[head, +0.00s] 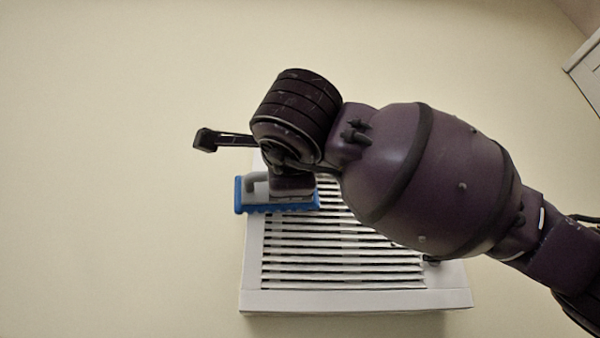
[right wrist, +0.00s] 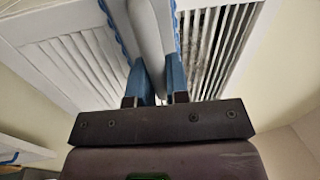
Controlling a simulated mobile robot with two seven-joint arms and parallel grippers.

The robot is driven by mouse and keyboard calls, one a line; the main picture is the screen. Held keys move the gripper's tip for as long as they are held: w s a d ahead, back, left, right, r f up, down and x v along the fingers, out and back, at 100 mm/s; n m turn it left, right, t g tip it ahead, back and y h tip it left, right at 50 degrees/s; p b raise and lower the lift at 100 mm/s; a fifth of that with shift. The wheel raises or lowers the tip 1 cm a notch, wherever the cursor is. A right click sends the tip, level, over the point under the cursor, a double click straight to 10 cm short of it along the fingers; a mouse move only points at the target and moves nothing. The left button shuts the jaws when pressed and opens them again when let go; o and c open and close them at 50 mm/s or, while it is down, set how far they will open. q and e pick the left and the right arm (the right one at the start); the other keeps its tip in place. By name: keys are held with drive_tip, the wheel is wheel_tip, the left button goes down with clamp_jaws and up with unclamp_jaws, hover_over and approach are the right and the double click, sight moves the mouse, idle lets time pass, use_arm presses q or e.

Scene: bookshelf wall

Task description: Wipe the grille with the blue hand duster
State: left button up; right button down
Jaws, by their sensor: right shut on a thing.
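The white slatted grille (head: 340,270) is on the cream wall, its upper right part hidden behind my right arm. The blue hand duster (head: 243,196), with a grey handle, lies over the grille's upper left corner and sticks out past its left edge. My right gripper (head: 285,187) is shut on the duster's handle. In the right wrist view the grey handle (right wrist: 149,38) runs up between the gripper fingers (right wrist: 159,82), with blue duster edges on both sides. The grille slats (right wrist: 65,65) look pale at left and darker, grimy at right. Whether the duster touches the slats is unclear.
The bare wall (head: 110,180) is clear to the left of the grille. A white framed edge (head: 584,68) shows at the far upper right. In the right wrist view a pale shelf-like edge (right wrist: 22,148) is at the lower left.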

drive_tip(key=shift+a, duration=0.3)
drive_tip(key=shift+r+p, duration=0.85)
drive_tip(key=shift+r, duration=0.7)
drive_tip(key=shift+d+f+b, duration=0.1)
drive_tip(key=shift+d+b, duration=0.35)
drive_tip(key=shift+d, duration=0.4)
drive_tip(key=d+r, duration=0.3)
drive_tip(key=d, duration=1)
drive_tip(key=shift+d+r, duration=0.15)
drive_tip(key=shift+d, duration=0.1)
drive_tip(key=shift+a, duration=0.1)
